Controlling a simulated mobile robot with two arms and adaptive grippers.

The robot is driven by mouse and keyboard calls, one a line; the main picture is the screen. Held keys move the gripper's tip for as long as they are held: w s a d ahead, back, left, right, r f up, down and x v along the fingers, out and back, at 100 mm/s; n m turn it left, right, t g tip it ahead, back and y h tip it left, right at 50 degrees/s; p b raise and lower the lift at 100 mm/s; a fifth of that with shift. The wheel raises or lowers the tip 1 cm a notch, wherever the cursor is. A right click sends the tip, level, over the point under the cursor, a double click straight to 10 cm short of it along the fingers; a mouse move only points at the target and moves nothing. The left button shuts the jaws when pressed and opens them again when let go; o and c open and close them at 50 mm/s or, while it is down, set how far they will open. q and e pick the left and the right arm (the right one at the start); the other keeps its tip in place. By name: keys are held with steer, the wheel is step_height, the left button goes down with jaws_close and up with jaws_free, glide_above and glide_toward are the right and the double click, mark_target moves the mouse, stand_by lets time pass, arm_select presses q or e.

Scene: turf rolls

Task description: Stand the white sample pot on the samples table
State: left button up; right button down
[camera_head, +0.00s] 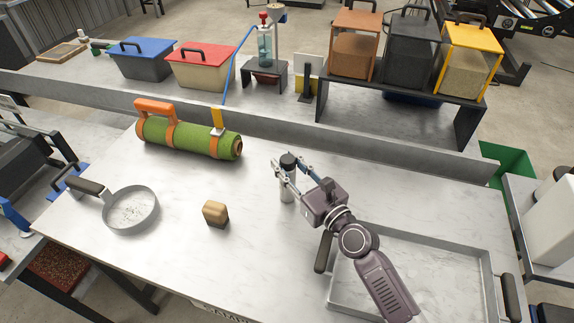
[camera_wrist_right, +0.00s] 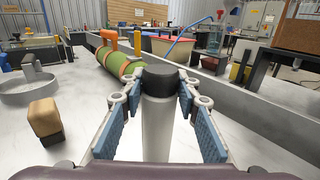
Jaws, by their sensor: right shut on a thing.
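The white sample pot (camera_head: 287,188), a pale upright cylinder with a black lid, is between the fingers of my right gripper (camera_head: 293,170). In the right wrist view, the pot (camera_wrist_right: 158,128) is centred between the blue pads of the gripper (camera_wrist_right: 160,92), which is shut on it near the lid. The pot is over the samples table (camera_head: 245,265), a pale marble-like top with partly legible lettering on its front edge. I cannot tell whether its base touches the surface. My left gripper is not in view.
A green turf roll (camera_head: 185,138) with orange straps lies behind left. A wooden block (camera_head: 215,213) and a round sieve (camera_head: 131,211) are left. A shallow metal tray (camera_head: 455,255) lies under my right arm. A low grey ledge (camera_head: 275,128) runs behind; clear surface surrounds the pot.

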steer(key=shift+f, duration=0.2)
steer(key=c, duration=1.5)
jaws_free()
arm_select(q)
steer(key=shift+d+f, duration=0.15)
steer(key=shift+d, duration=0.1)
arm_select(e)
steer(key=shift+o, duration=0.2)
steer(key=shift+r, duration=0.15)
arm_select(q)
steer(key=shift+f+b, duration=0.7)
steer(key=shift+b, duration=0.15)
arm_select(e)
steer(key=v, duration=1.2)
